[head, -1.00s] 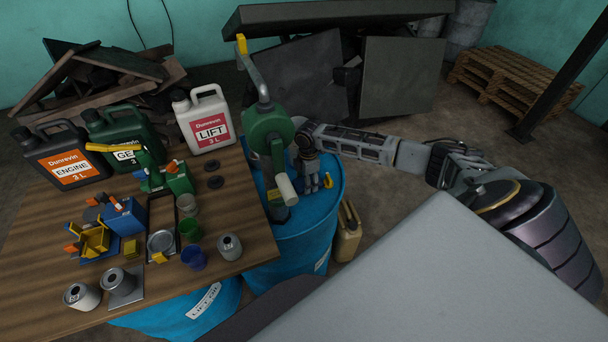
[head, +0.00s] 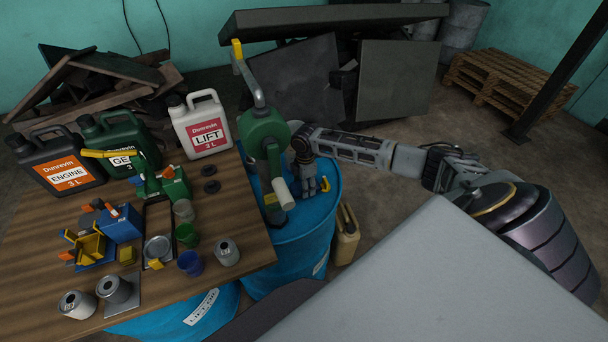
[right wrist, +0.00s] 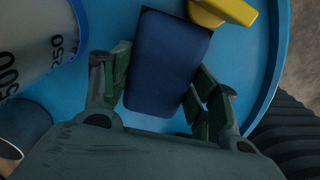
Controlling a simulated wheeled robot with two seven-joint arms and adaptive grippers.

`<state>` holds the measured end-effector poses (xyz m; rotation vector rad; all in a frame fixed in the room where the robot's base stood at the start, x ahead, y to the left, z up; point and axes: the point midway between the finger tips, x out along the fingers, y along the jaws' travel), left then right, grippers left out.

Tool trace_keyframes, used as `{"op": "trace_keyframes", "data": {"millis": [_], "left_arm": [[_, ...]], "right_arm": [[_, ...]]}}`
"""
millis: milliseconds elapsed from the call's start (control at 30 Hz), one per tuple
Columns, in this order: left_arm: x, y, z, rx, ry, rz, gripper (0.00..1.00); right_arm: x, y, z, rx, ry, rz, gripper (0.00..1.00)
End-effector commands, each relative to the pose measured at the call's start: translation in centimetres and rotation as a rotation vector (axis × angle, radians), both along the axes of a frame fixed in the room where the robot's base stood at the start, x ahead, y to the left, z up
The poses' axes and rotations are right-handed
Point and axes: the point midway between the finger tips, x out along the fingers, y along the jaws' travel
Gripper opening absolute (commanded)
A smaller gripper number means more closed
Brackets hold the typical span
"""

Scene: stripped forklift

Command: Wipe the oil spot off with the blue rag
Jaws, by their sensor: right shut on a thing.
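The blue rag (right wrist: 165,62) is a dark blue, flat-looking piece between the fingers of my right gripper (right wrist: 160,92), over the light blue drum top. My right gripper is shut on it. In the head view my right gripper (head: 309,188) points down at the top of the blue drum (head: 325,215), right of the green pump (head: 262,140). The rag is not distinct in the head view. I cannot make out the oil spot in either view. My left gripper is not in view.
A yellow part (right wrist: 228,10) lies by the rag on the drum top. The wooden table (head: 40,255) holds jugs, cans and cups. A beige canister (head: 346,240) stands beside the drum.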

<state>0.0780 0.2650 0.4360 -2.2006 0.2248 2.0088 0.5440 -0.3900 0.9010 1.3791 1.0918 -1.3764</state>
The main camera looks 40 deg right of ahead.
Motion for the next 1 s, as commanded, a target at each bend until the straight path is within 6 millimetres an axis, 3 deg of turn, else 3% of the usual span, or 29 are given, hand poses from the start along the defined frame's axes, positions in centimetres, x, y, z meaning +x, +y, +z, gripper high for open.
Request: {"op": "trace_keyframes", "data": {"millis": [33,500,1000], "left_arm": [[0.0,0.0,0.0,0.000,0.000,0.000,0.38],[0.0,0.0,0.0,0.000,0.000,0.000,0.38],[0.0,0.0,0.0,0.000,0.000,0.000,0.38]], "right_arm": [[-0.4,-0.8,-0.3,-0.022,0.013,-0.008,0.26],[0.2,2.2,-0.5,-0.009,0.011,-0.004,0.26],[0.5,2.8,-0.4,-0.003,0.007,-0.001,0.25]]}}
